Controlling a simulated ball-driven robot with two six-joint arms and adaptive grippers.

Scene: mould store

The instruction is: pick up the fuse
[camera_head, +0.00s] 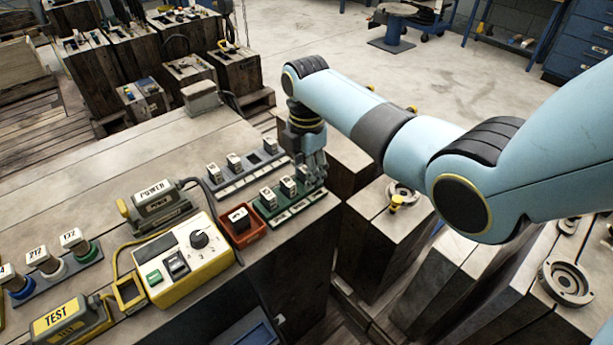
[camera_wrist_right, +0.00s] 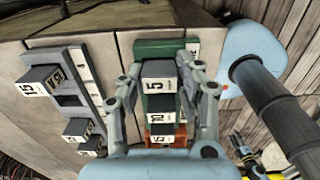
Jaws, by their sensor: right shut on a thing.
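My right gripper (camera_head: 314,176) is at the right end of the green fuse rack (camera_head: 292,211), near the bench edge. In the wrist view its two fingers (camera_wrist_right: 160,88) are closed on the sides of a dark fuse with a white label reading 5 (camera_wrist_right: 158,85). I cannot tell whether this fuse is seated or lifted. Two more fuses stand in line on the green rack, the nearer neighbour (camera_head: 288,186) and the one farther left (camera_head: 268,198).
A grey rack (camera_head: 228,190) with several fuses and one empty slot lies beside the green one. Wooden blocks (camera_head: 368,245) stand beyond the bench's right edge.

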